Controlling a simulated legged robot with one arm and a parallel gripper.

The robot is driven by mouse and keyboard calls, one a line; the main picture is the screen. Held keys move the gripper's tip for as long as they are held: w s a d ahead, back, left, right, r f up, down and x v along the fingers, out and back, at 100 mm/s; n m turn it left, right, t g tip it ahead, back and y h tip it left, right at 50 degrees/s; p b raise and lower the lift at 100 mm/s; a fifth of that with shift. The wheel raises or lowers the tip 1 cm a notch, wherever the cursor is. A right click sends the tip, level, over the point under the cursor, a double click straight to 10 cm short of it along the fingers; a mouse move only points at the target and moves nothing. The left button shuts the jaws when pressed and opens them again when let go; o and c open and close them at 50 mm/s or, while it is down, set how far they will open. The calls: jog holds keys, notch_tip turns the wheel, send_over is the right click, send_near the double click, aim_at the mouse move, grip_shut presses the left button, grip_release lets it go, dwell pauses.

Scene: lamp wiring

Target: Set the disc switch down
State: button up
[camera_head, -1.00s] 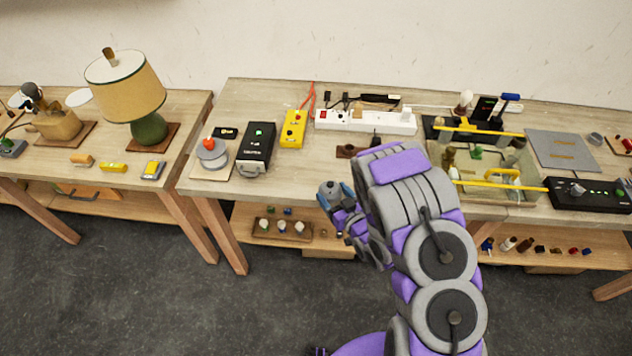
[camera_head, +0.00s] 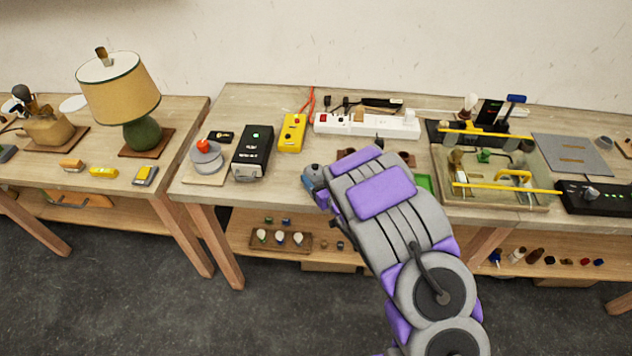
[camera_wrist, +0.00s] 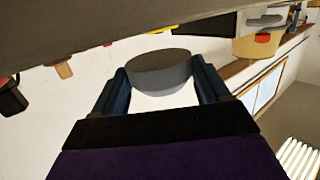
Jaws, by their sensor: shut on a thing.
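The disc switch (camera_wrist: 158,66) is a short round grey piece in the wrist view. It sits between the two dark blue fingers of my gripper (camera_wrist: 160,82), which is shut on it.
Left of my gripper stand a black box (camera_head: 252,152), a yellow box (camera_head: 292,133) and a grey round piece with a red top (camera_head: 206,157). A white power strip (camera_head: 368,125) lies behind. A tray (camera_head: 495,199) with yellow bars is to the right.

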aim_at(316, 181)
jog(key=shift+w+a, duration=0.15)
jog(key=shift+w, duration=0.15)
jog(key=shift+w+a+f+b, duration=0.15)
jog(key=shift+w+f+b, duration=0.1)
jog(key=shift+f, duration=0.55)
jog(key=shift+w+a+f+b, duration=0.1)
jog(key=shift+w+f+b, duration=0.15)
jog(key=shift+f, duration=0.55)
jog(key=shift+f, duration=0.15)
jog(key=o, duration=1.1)
jog(key=shift+f+b, duration=0.15)
jog(key=shift+b, duration=0.2)
